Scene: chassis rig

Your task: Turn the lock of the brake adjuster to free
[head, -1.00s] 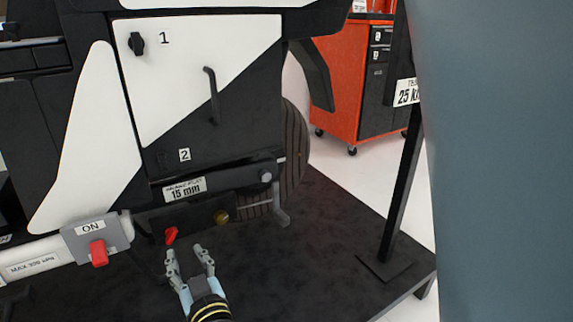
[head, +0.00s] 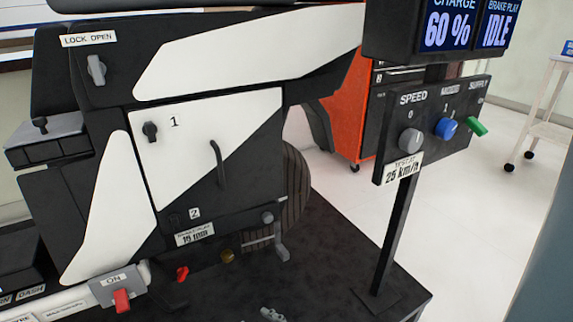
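The brake adjuster (head: 205,277) is a dark bar low on the rig, under the label "BRAKE PLAY 15 mm" (head: 195,234). A small red lever (head: 183,273), seemingly its lock, sits at the left and looks slightly slanted. A brass knob (head: 227,256) sits to its right. One gripper, seemingly my right one (head: 272,314), shows only grey fingertips at the bottom edge, right of and below the red lever and apart from it. Its opening is unclear. My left gripper is not in view.
Another red lever (head: 122,301) sits under an "ON" label. A crank handle (head: 282,254) juts out right of the brass knob. A post (head: 398,240) carries a control panel (head: 432,130) with knobs and a green lever. The dark platform between rig and post is clear.

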